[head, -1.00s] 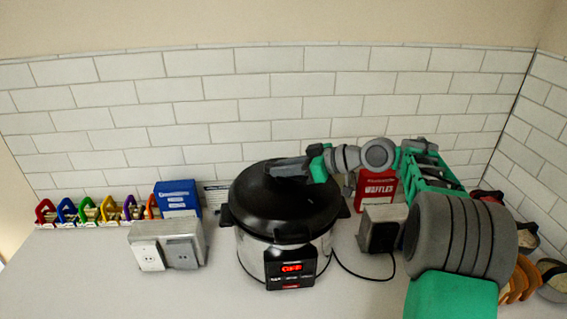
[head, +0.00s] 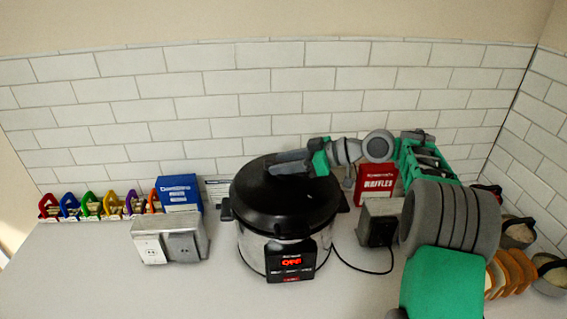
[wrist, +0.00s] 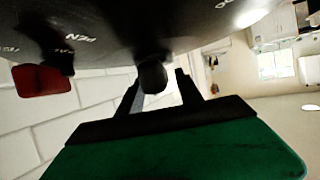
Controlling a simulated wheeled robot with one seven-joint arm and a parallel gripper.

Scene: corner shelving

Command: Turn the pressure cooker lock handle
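The pressure cooker (head: 255,246) stands on the counter with its black lid (head: 262,208) on. Its front panel shows red lettering (head: 291,262), blurred. My gripper (head: 285,160) is at the top of the lid, reaching in from the right. In the wrist view, the dark lid (wrist: 110,25) fills the top, with upside-down lettering including "PEN". A dark rounded knob or handle end (wrist: 152,76) sits between the two fingers of my gripper (wrist: 160,85). Light gaps show beside it, so the fingers look open around it. Contact and the rest of the handle are hidden.
A metal outlet box (head: 170,241) and blue box (head: 180,192) stand left of the cooker. A red waffle box (head: 377,183) and another outlet box (head: 380,222), with the cord, are at right. Bowls (head: 517,232) stand far right.

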